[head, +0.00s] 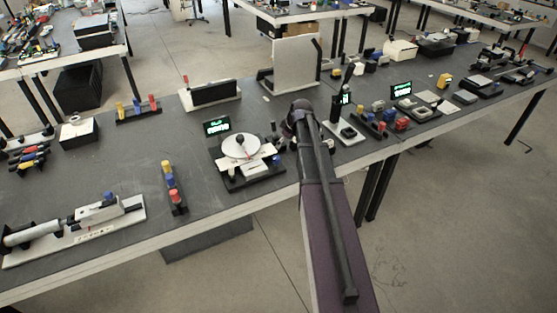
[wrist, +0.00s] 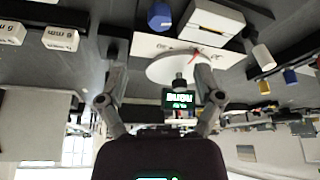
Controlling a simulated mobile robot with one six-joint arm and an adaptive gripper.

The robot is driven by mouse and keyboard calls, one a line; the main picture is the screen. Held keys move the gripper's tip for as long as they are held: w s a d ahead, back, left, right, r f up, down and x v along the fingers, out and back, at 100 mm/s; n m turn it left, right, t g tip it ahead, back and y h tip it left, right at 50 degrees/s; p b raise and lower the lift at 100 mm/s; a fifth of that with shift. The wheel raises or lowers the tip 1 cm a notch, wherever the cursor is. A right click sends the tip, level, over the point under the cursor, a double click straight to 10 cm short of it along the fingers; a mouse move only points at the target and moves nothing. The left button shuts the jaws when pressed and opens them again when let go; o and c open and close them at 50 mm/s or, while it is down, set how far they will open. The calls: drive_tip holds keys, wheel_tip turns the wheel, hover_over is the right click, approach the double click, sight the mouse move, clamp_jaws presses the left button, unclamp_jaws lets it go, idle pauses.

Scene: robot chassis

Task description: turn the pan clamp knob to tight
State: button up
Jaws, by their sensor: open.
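The scale-like device has a round white pan (head: 240,147) on a dark base, with a small dark knob (head: 241,138) standing at the pan's middle. A green-lit display (head: 217,127) stands behind it. In the wrist view the pan (wrist: 180,68), the knob (wrist: 180,82) and the display (wrist: 180,98) show inverted. My gripper (wrist: 161,72) is open and empty, with its fingers apart to either side of the knob in that picture. Contact is not visible. A thin red pointer (wrist: 197,54) lies near the pan's edge by a labelled plate. In the head view my arm hides most of the gripper.
A blue cylinder (wrist: 160,15) and a white block (wrist: 213,20) show near the pan in the wrist view. On the bench, a rack of coloured pieces (head: 173,187) stands left of the device. A white-and-black stand (head: 346,130) is to the right.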

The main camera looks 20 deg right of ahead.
sight(276, 158)
drive_tip(key=shift+b+x, duration=5.2)
drive_tip(key=shift+x, duration=0.75)
